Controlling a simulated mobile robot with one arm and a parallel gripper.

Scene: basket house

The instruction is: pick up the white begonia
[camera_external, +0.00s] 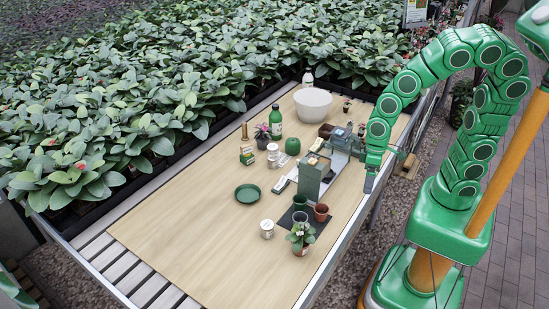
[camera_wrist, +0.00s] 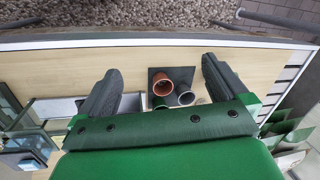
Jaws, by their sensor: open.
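A small potted plant with green leaves and a few pale specks, which looks like the white begonia (camera_external: 301,235), stands near the table's front right edge in the external view. Its flowers are too small to make out clearly. My gripper (camera_external: 369,184) hangs over the table's right edge, behind and to the right of this plant, apart from it. In the wrist view, my gripper (camera_wrist: 161,66) has its two fingers wide apart with nothing between them. The plant cannot be made out in the wrist view.
Beside the plant, a dark mat (camera_external: 316,222) holds a terracotta pot (camera_external: 321,213) and other small pots. A grey-green machine (camera_external: 313,177) stands behind them. The table's front left is clear.

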